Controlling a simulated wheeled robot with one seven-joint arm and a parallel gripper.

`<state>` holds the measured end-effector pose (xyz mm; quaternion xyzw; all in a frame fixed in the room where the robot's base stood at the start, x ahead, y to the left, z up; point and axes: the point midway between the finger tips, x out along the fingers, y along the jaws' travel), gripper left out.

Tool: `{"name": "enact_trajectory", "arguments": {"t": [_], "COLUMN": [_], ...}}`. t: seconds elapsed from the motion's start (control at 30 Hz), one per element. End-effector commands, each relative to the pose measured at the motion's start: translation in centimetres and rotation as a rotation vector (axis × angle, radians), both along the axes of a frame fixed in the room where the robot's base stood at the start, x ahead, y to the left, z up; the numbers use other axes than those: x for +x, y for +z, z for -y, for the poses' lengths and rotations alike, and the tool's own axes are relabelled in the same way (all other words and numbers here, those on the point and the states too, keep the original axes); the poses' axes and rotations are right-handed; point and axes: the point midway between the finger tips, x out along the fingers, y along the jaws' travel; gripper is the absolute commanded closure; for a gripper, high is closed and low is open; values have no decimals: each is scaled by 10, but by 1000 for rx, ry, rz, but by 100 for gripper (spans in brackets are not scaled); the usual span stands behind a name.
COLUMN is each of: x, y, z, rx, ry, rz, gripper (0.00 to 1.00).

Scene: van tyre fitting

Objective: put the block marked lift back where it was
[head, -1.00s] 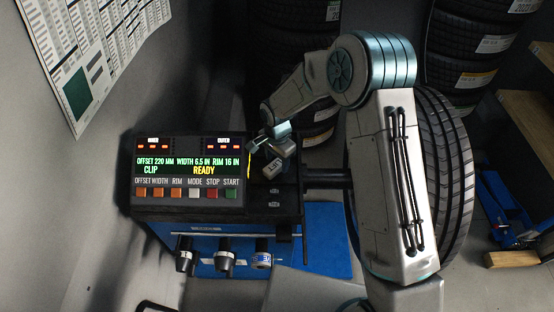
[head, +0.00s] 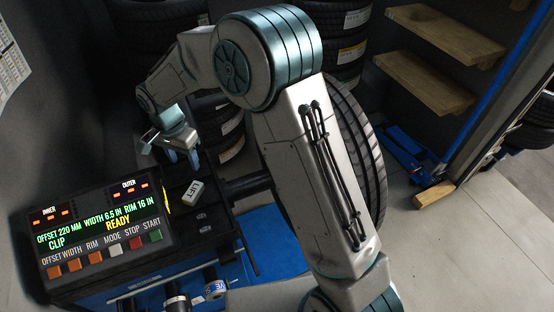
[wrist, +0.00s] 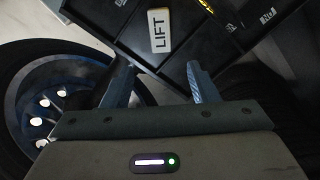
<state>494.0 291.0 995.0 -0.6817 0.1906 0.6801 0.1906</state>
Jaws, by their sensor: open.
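A pale grey block marked LIFT (head: 194,193) lies on the black tray (head: 212,222) of the wheel balancer, to the right of its display panel. The wrist view shows the block (wrist: 157,38) lying near the tray's edge, beyond my fingertips; I cannot tell whether it is fully within one compartment. My gripper (head: 182,156) is open and empty, above and a little left of the block in the head view, with a gap between them. In the wrist view, my gripper's two fingers (wrist: 163,72) stand wide apart on either side below the block.
The balancer panel (head: 100,235) reads READY. A mounted wheel (head: 355,165) stands to the right behind my arm, and its rim (wrist: 60,100) shows in the wrist view. Tyre stacks stand behind. Wooden shelves (head: 443,35) and a blue jack (head: 408,150) are at right.

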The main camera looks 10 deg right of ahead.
Motion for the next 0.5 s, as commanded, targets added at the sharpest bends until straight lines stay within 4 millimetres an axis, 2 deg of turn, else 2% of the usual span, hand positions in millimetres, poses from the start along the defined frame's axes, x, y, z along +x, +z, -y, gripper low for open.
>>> {"name": "enact_trajectory", "arguments": {"t": [0.07, 0.17, 0.37, 0.5], "x": [0, -2, -22, -48], "y": [7, 27, 79, 108], "z": [8, 31, 104, 153], "rx": [-1, -5, -21, -36], "ry": [8, 41, 154, 231], "rz": [9, 32, 96, 137], "gripper": [46, 46, 46, 46]}}
